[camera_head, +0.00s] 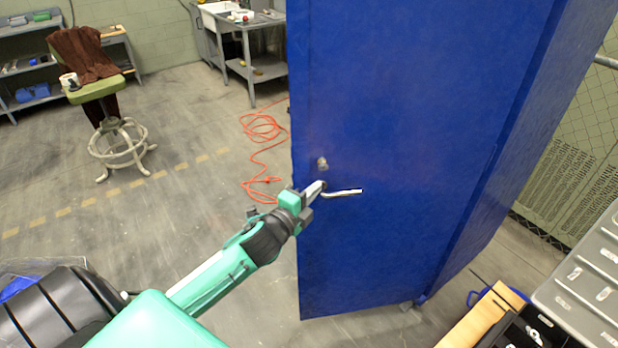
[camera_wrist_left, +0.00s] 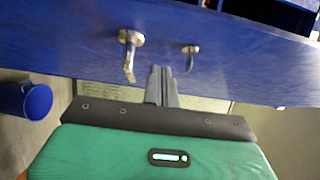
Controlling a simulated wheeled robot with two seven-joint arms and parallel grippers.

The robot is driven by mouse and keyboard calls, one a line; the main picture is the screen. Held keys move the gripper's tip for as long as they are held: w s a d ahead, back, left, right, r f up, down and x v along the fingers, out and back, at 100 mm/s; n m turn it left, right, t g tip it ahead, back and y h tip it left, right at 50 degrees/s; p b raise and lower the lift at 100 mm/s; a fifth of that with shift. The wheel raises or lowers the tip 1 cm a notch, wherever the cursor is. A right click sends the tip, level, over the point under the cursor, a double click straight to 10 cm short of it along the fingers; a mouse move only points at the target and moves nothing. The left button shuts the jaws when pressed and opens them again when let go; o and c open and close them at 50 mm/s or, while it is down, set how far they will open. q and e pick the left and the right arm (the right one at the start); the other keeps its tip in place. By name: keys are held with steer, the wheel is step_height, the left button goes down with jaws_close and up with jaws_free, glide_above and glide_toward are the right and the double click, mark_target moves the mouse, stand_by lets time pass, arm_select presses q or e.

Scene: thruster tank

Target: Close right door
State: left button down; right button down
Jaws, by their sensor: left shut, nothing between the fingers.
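The blue door (camera_head: 420,120) stands upright and open, filling the middle right of the head view. Its silver lever handle (camera_head: 345,192) sits near the door's left edge, with a small round lock (camera_head: 322,163) above it. My left gripper (camera_head: 318,187) is shut and empty, its fingertips by the base of the handle. In the left wrist view the closed fingers (camera_wrist_left: 162,76) point at the blue door face (camera_wrist_left: 80,45), between the handle (camera_wrist_left: 130,58) and the lock (camera_wrist_left: 190,56). I cannot tell whether they touch the door. My right gripper is not in view.
An orange cable (camera_head: 262,130) lies on the floor left of the door. A stool (camera_head: 122,140) with a brown cloth and a grey workbench (camera_head: 250,50) stand farther back. A grey metal case (camera_head: 590,285) is at lower right. Floor left of the door is mostly clear.

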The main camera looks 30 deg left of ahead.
mark_target(317, 174)
arm_select(q)
steer(key=shift+w+a+p, duration=0.45)
steer(key=shift+w+a, duration=0.8)
steer(key=shift+a, duration=0.05)
steer(key=shift+a, duration=0.1)
